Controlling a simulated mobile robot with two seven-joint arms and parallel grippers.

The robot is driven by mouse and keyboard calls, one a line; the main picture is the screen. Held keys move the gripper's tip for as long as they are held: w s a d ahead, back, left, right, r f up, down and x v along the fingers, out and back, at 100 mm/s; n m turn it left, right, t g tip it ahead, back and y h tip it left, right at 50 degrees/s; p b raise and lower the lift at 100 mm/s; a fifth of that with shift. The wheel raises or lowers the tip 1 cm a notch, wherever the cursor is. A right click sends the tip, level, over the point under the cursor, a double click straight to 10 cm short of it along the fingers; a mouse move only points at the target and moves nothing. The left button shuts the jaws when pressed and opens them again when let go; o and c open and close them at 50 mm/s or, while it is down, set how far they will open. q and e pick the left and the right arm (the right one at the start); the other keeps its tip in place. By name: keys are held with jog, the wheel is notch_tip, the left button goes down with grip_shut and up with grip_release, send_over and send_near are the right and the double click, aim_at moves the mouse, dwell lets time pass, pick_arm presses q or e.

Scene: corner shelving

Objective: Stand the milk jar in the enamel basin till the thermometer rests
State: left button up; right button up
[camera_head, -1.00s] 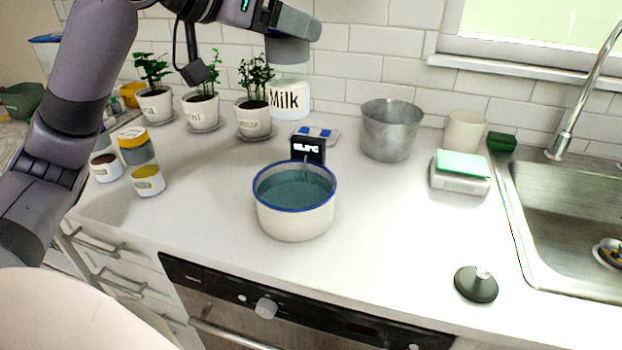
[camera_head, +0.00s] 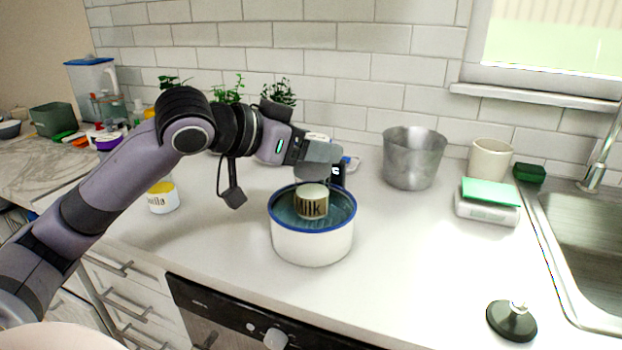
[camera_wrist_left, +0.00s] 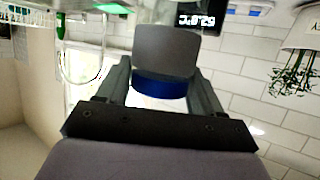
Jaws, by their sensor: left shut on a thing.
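The milk jar (camera_head: 312,203), cream with a dark "Milk" label, is upright inside the enamel basin (camera_head: 312,244), a white pot with a blue rim. Its lower part is hidden by the water and the near wall. My left gripper (camera_head: 318,168) is above it and shut on the jar. In the left wrist view a grey piece with a blue band (camera_wrist_left: 162,88) sits between the fingers. The thermometer's black display (camera_head: 338,172) is behind the basin, partly covered by my gripper; it also shows in the left wrist view (camera_wrist_left: 200,18). My right gripper is out of view.
A metal pot (camera_head: 413,160), a cream mug (camera_head: 490,160) and a scale with a green top (camera_head: 489,202) stand right of the basin. A dark knobbed disc (camera_head: 511,321) lies near the front edge. Potted plants are behind my arm.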

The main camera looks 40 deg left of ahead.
aim_at(297, 170)
pick_arm(q)
notch_tip(297, 170, down, 4)
jog(key=shift+f+b, duration=0.1)
jog(key=shift+b, duration=0.5)
jog(key=shift+f, duration=0.25)
jog(key=o, duration=1.6)
jog(key=shift+f, duration=0.1)
